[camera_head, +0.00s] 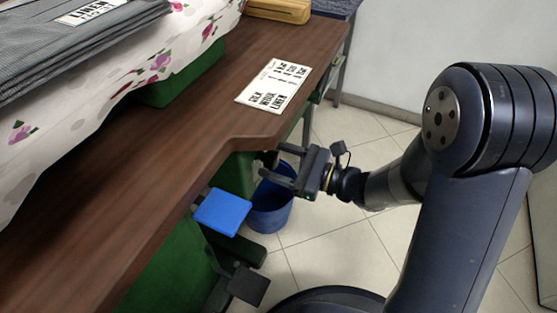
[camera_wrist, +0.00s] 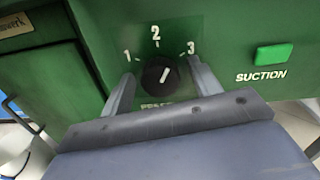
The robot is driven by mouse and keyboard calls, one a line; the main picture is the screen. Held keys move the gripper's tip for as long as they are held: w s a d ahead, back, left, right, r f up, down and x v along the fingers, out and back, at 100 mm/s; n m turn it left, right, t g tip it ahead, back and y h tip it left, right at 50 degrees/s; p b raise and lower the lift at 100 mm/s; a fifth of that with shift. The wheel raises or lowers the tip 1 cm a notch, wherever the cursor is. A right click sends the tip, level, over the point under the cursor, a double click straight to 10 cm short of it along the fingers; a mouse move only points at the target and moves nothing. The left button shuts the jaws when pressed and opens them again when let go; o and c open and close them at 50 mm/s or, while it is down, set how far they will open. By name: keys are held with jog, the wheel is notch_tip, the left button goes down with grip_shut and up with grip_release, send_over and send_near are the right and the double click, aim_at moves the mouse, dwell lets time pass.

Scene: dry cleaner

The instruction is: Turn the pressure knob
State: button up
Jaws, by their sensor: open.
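The pressure knob (camera_wrist: 160,75) is a round black dial with a white pointer line, on a green panel (camera_wrist: 105,25) in the wrist view. White numbers 1, 2 and 3 arc above it, and the pointer leans up and right, between 2 and 3. The label below it is mostly hidden by my gripper. My gripper (camera_wrist: 162,82) is open, with one finger on each side of the knob; I cannot tell whether either finger touches it. In the head view my gripper (camera_head: 277,172) reaches under the wooden table edge, and the knob is hidden there.
A green button marked SUCTION (camera_wrist: 273,58) sits right of the knob. In the head view, a wooden table (camera_head: 150,150) overhangs the panel. A blue pedal (camera_head: 222,211) and a blue bin (camera_head: 270,208) are below and near my gripper. Tiled floor lies open to the right.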

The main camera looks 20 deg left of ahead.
jog(key=c, duration=1)
jog(key=shift+m+p, duration=0.3)
jog(key=shift+p, duration=0.15)
jog(key=shift+r+m+p, duration=0.15)
jog(key=shift+m+p, duration=0.75)
jog(key=shift+p, duration=0.1)
jog(key=shift+m+p, duration=1.6)
jog(key=shift+m, duration=0.1)
jog(key=shift+f, duration=0.2)
jog(key=o, duration=1)
